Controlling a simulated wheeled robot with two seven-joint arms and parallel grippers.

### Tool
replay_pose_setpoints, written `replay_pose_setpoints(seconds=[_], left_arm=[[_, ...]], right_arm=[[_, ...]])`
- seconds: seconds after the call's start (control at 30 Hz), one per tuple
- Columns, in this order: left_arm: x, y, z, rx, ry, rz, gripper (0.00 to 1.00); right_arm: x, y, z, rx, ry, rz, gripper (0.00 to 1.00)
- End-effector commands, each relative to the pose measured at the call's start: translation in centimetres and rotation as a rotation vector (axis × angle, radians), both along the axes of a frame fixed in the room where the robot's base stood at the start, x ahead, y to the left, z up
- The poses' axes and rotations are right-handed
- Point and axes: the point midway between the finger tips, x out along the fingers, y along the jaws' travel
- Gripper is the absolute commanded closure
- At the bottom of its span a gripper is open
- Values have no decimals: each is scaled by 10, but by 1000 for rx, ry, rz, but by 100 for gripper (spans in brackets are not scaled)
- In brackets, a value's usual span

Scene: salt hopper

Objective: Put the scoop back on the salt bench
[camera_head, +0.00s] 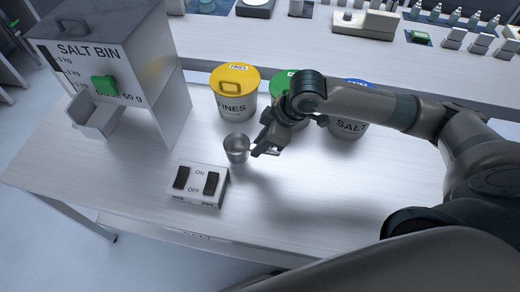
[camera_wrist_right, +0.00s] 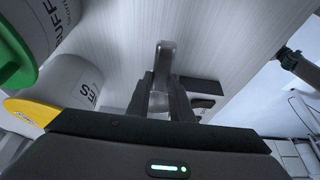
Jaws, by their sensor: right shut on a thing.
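The scoop (camera_head: 237,148) is a small grey metal cup with a short handle, upright over the salt bench (camera_head: 340,195). My right gripper (camera_head: 262,150) is shut on its handle, to the right of the cup. In the right wrist view, a grey metal part of the scoop (camera_wrist_right: 166,55) shows beyond the dark fingers of the right gripper (camera_wrist_right: 164,85). The cup looks low, but I cannot tell whether it touches the bench top. My left gripper is not in view.
The salt bin (camera_head: 150,45) stands at the left. A switch box (camera_head: 198,184) sits just in front of the scoop. Tubs with yellow (camera_head: 235,76), green (camera_head: 282,80) and blue lids stand behind, partly hidden by my arm. The bench is bare at front right.

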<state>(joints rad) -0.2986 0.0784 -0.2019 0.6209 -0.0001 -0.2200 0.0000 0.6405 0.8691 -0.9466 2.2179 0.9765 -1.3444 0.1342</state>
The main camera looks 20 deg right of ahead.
Motion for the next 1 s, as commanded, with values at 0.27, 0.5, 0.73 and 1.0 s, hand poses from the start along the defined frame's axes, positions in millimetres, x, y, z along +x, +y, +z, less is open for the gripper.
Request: replay_pose_setpoints(seconds=[0.27,0.5,0.73,1.0], left_arm=[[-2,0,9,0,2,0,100],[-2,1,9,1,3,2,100],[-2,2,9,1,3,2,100],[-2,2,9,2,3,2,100]], right_arm=[[-1,0,-30,0,2,0,100],[0,0,-33,0,0,1,100],[-1,0,-35,-1,0,1,68],[-1,0,-35,-1,0,1,62]])
